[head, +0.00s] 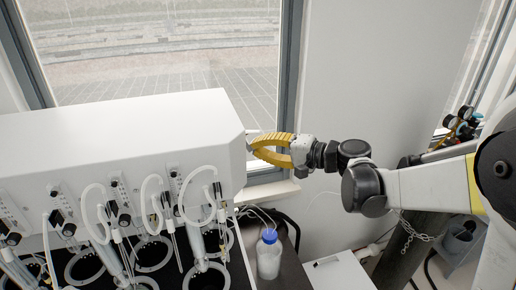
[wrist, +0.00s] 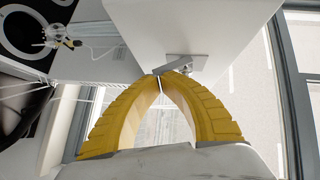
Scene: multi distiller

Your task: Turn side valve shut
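The white distiller (head: 110,135) has a small grey side valve (wrist: 178,63) on its side wall, with a short lever on a flat plate in the wrist view. In the head view the valve is mostly hidden behind my gripper (head: 256,145). In the wrist view my gripper (wrist: 161,77) has its two yellow fingers curved together, with the tips all but meeting. The tips are right at the free end of the lever. I cannot tell whether they touch it, and no part of it clearly shows between them.
A bottle with a blue cap (head: 269,255) stands below my gripper, beside the distiller. Tubes and black valves (head: 120,205) line the distiller's front. A window (head: 160,50) and white wall (head: 360,80) are behind. A white box (head: 338,272) stands at lower right.

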